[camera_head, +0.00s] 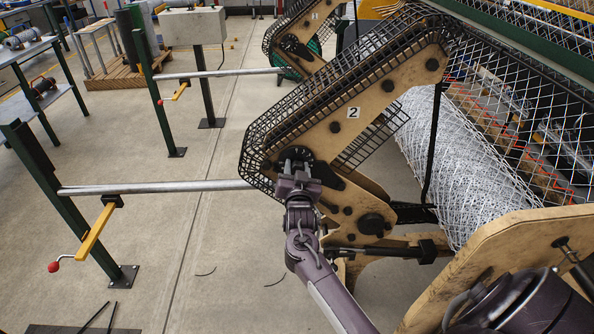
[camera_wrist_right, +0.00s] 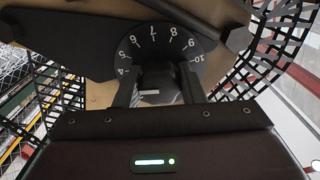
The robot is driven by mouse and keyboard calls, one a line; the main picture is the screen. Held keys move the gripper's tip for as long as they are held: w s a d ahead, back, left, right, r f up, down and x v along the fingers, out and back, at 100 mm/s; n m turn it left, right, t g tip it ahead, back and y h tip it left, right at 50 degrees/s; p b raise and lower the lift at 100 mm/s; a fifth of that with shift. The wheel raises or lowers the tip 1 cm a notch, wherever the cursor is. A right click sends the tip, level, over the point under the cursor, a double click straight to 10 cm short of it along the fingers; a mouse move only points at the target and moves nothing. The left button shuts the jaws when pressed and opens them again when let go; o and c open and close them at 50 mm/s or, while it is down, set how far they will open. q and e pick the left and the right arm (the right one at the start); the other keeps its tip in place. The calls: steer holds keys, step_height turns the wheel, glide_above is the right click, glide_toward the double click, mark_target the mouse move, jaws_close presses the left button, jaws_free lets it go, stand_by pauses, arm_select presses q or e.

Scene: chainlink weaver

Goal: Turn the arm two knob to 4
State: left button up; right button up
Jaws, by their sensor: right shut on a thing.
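The tan arm two (camera_head: 380,98) carries a white label "2" (camera_head: 353,112) and slopes down to the left in the head view. Its black dial (camera_head: 296,155) sits at the lower left end. In the wrist view the dial (camera_wrist_right: 158,42) shows white numbers from 4 at the left, over the top, to 10 at the right. The dark knob (camera_wrist_right: 160,76) is in its middle. My right gripper (camera_head: 298,172) is shut on the knob, with a finger on each side in the wrist view (camera_wrist_right: 160,92). I cannot tell which number the knob points to. My left gripper is not in view.
Black chain guards (camera_head: 345,60) run along the arm's edge. A metal bar (camera_head: 160,187) on a green post (camera_head: 60,200) reaches the arm from the left. A wire mesh roll (camera_head: 470,170) lies at the right. The floor at lower left is mostly clear.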

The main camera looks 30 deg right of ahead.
steer(key=shift+f+m, duration=0.1)
steer(key=shift+m, duration=0.3)
steer(key=o, duration=1)
steer(key=shift+s, duration=0.1)
steer(key=b+v, duration=0.1)
steer(key=v, duration=0.6)
steer(key=shift+s+a, duration=0.2)
steer(key=shift+s, duration=0.1)
